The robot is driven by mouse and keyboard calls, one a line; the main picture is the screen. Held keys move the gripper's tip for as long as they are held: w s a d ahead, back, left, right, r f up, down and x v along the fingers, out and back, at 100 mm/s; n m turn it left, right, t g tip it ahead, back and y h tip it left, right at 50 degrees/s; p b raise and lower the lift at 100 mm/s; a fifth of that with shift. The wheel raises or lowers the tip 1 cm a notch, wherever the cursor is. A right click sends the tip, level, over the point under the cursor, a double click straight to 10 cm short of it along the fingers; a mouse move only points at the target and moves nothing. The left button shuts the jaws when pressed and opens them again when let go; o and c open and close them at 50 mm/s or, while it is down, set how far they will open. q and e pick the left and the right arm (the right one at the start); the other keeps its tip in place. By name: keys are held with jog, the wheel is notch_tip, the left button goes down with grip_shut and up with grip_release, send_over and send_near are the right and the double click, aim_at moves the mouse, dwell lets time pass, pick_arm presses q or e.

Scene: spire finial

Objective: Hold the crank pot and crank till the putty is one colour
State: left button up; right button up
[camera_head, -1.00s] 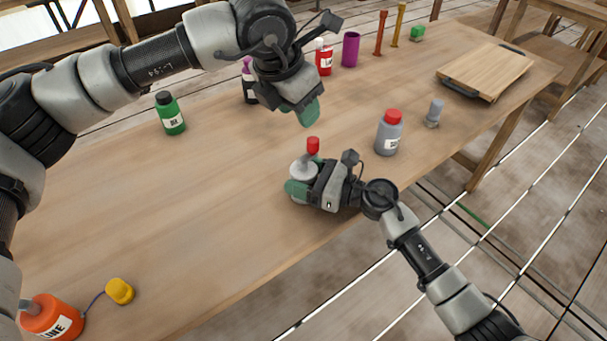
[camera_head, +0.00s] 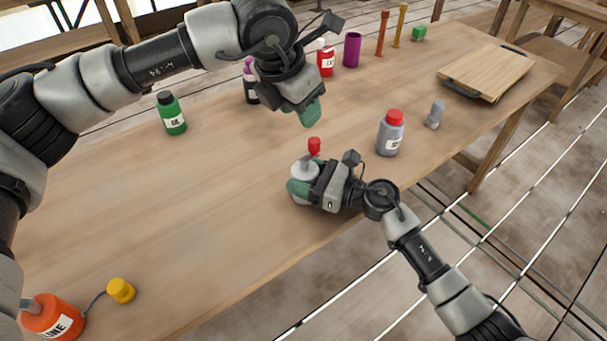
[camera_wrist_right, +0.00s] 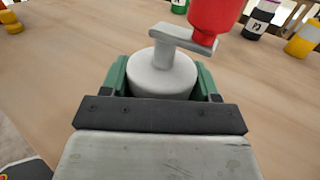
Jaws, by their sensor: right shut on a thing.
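The crank pot (camera_head: 304,169) is a small pale grey pot with a crank arm and a red knob (camera_head: 314,146) on top. It stands upright near the table's front edge. My right gripper (camera_head: 304,188) is shut around its body, and the right wrist view shows the pot (camera_wrist_right: 162,75) between the green fingers. The crank arm there points to the right, with the red knob (camera_wrist_right: 213,15) at its end. The putty inside is hidden. My left gripper (camera_head: 309,112) hangs above the table behind the pot, its green fingertips pointing down; its opening is hard to make out.
A grey bottle with a red cap (camera_head: 390,134) and a small grey item (camera_head: 435,114) stand right of the pot. A green bottle (camera_head: 171,114) is at the back left, an orange bottle (camera_head: 52,318) at the front left. A wooden board (camera_head: 487,72) lies at the far right. The table's left middle is clear.

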dwell(0.3)
pick_arm(q)
jog(key=c, duration=0.5)
jog(key=shift+w+m, duration=0.1)
jog(key=shift+m, duration=0.6)
jog(key=shift+c, duration=1.1)
jog(key=shift+w+m, duration=0.15)
jog(key=shift+m, duration=0.45)
grip_shut()
jog(key=w+f+m+y, duration=0.1)
jog(key=f+m, duration=0.2)
jog(key=m, duration=1.1)
jog(key=w+f+m+y, duration=0.1)
jog(key=f+m, duration=0.3)
jog(key=m, duration=1.1)
jog(key=shift+w+a+g, duration=0.4)
jog(key=shift+w+a, duration=0.05)
jog(key=shift+w, duration=0.35)
